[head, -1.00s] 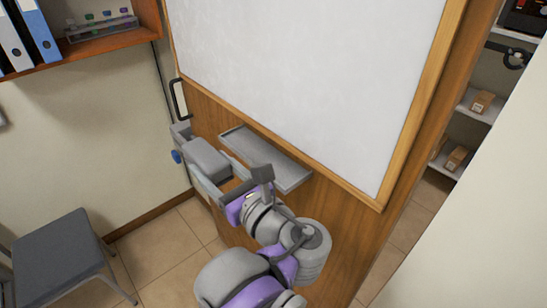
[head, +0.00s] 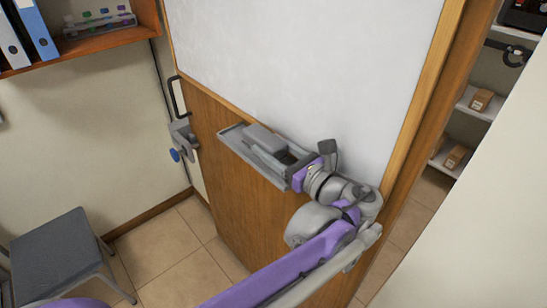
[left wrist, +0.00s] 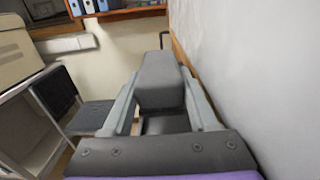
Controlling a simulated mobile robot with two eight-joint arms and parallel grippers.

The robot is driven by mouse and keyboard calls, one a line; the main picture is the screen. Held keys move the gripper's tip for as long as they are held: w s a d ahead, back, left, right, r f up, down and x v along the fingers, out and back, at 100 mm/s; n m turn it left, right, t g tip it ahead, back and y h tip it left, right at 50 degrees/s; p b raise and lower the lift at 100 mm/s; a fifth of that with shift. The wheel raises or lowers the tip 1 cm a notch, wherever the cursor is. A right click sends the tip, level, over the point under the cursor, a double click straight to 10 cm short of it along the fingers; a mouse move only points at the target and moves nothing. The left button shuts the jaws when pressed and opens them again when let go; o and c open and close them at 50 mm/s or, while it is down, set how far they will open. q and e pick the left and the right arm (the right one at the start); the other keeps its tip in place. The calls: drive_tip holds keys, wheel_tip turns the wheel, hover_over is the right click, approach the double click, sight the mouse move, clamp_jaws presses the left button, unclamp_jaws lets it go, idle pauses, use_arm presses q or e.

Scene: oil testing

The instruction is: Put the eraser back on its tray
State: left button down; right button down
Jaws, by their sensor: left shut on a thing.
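The grey eraser (head: 265,138) is a rounded block between the fingers of my left gripper (head: 262,148), which is shut on it. In the left wrist view, the eraser (left wrist: 160,82) sits lengthwise between the two fingers of the gripper (left wrist: 160,100). I cannot tell whether the eraser touches the tray. My right gripper is not in view.
A grey chair (head: 55,248) stands at lower left. A shelf with binders (head: 35,35) is at upper left. The floor between is clear.

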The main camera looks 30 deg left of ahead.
use_arm(q)
drive_tip(key=shift+w+f, duration=0.2)
drive_tip(key=shift+f, duration=1.35)
drive_tip(key=shift+c, duration=0.9)
unclamp_jaws()
drive_tip(key=v, duration=1.2)
drive_tip(key=shift+b, duration=0.3)
